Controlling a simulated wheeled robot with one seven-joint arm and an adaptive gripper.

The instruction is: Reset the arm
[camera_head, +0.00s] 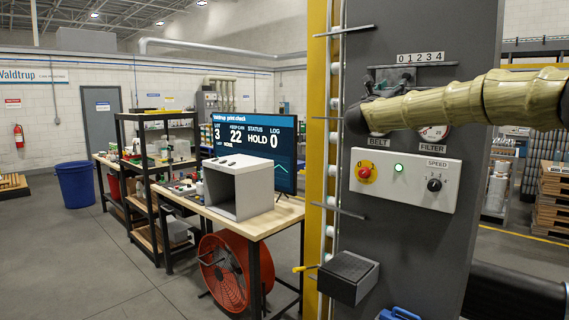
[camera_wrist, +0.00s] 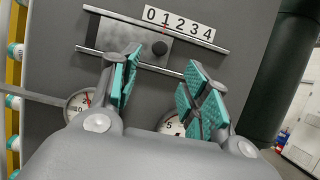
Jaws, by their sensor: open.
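My gripper (camera_wrist: 163,68) is open in the wrist view, its two teal-padded fingers apart with nothing between them. It faces the dark grey machine panel (camera_wrist: 240,85). Two dials show partly behind the fingers. In the head view my arm, in a tan ribbed sleeve, reaches in from the right across the panel. It partly covers the belt and filter gauges (camera_head: 434,133).
Below the arm is a white control box (camera_head: 405,179) with a red button, green light and speed knob. A yellow post (camera_head: 317,100) and a rail of cans (camera_head: 335,120) stand left of the panel. A workbench (camera_head: 240,227) with a grey box and screen stands further left. Floor at left is open.

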